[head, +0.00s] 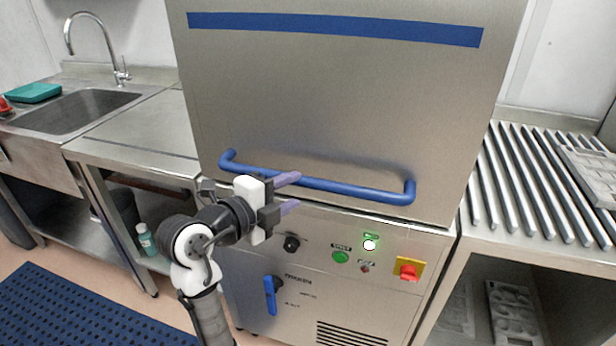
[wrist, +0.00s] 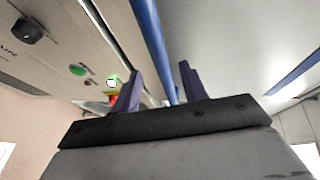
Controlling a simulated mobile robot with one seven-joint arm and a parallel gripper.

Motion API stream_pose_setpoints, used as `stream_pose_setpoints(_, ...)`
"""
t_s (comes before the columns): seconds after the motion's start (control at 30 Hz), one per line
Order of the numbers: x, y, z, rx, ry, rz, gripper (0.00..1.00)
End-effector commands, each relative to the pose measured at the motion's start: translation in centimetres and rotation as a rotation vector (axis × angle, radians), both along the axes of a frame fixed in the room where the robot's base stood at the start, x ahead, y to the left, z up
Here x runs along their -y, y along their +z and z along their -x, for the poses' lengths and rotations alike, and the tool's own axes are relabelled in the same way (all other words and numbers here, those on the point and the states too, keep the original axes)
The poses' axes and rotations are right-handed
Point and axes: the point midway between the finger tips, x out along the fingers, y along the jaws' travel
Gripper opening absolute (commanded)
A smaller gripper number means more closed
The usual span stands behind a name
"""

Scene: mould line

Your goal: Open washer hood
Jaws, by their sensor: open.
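The washer hood (head: 330,95) is a large steel box with a blue stripe near its top. It sits down on the washer body, with only a thin seam below it. A blue bar handle (head: 345,188) runs across its lower front. My gripper (head: 289,193) is open at the left half of the handle, one finger above bar height and one below. In the wrist view the blue handle (wrist: 150,40) runs between the two fingers of my gripper (wrist: 163,80). I cannot tell whether either finger touches it.
The control panel below holds a lit white-green lamp (head: 369,245), a green button (head: 340,257), a red switch (head: 408,270) and a blue lever (head: 270,295). A roller table (head: 540,185) stands right. A steel counter (head: 140,130) and sink (head: 75,110) stand left.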

Motion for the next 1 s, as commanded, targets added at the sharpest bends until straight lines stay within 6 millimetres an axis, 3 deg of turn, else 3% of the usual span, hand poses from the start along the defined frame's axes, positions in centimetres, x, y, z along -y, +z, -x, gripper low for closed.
stream_pose_setpoints(0.3, 3.5, -0.8, -3.9, -0.001, -0.002, 0.002, 0.43)
stream_pose_setpoints(0.73, 4.1, -1.2, -4.7, 0.001, 0.002, 0.000, 0.43)
stream_pose_setpoints(1.0, 4.0, -1.2, -4.7, 0.000, 0.002, 0.001, 0.09)
